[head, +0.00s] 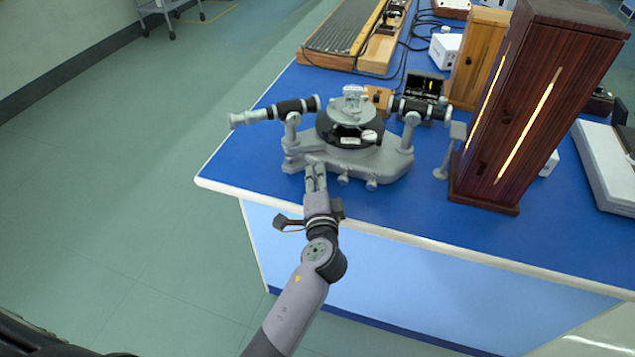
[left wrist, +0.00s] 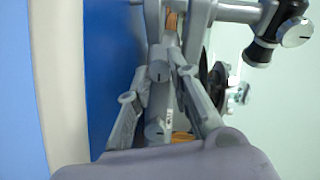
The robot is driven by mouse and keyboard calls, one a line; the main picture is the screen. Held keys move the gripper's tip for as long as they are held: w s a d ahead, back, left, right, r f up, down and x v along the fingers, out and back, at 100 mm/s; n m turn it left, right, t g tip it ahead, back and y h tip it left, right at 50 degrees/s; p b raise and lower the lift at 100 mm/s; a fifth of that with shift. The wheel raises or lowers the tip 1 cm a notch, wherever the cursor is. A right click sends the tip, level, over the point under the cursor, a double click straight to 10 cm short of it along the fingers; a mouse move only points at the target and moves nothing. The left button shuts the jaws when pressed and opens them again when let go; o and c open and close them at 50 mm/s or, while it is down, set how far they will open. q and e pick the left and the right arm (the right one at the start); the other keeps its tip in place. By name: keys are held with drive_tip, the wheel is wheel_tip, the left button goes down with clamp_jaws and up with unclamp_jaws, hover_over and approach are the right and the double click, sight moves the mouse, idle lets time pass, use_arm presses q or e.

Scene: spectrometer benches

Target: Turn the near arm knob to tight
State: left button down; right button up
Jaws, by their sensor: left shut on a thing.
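A grey spectrometer (head: 302,152) with a black round table section stands near the front left corner of the blue bench. Small grey knobs show along its near side, one at the middle (head: 343,180) and one farther right (head: 371,185). My left gripper (head: 316,170) reaches in from the front, its fingers close together at the left of these knobs. It is shut on a small knob, mostly hidden by the fingers in the head view. In the left wrist view, a grey knob (left wrist: 158,73) with a dark mark shows between the fingers, and another knob (left wrist: 154,132) shows lower.
A tall dark wooden lamp housing (head: 530,100) with a glowing slit stands to the right. A small grey stand (head: 441,173) is beside it. The bench's white front edge (head: 400,244) runs below my gripper. Bare blue surface lies right of the spectrometer.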

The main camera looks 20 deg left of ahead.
idle(0.3)
use_arm(q)
drive_tip(key=c, duration=1.5)
unclamp_jaws()
drive_tip(key=shift+o, duration=0.2)
